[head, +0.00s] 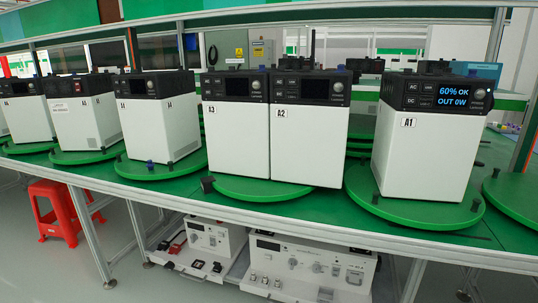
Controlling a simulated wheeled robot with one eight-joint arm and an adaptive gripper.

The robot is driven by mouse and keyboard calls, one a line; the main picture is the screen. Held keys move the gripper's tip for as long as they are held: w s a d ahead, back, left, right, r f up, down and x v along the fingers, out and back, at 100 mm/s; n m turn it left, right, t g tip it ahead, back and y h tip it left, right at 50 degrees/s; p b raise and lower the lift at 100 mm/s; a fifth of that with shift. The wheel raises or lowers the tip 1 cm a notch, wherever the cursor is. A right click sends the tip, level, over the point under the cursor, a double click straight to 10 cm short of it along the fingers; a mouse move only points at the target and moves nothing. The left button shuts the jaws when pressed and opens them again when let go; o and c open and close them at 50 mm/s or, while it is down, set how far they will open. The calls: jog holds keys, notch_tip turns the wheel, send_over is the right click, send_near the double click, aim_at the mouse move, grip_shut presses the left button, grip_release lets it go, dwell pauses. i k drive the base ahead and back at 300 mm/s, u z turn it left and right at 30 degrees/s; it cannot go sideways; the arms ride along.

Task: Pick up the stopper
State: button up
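Several small stopper-like pieces show in the head view, and I cannot tell which one is the stopper. A dark block-shaped piece (207,184) is at the left edge of the turntable under units A3 and A2. A blue piece (150,164) is at the front of the turntable to the left. Small dark pieces (376,198) and (475,206) are at the front of the turntable under unit A1. My gripper is not in view.
White units A3 (236,140), A2 (306,147) and A1 (420,155) stand on green turntables (262,190) along the bench. More units stand to the left. A shelf runs above. A red stool (62,208) and white equipment (305,265) are below. Bench gaps between turntables are narrow.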

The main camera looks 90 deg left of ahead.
aim_at(150, 165)
jog(key=u, duration=3.85)
jog(key=i, duration=0.3)
jog(key=u, duration=0.85)
jog(key=i, duration=2.1)
jog(key=z, duration=0.2)
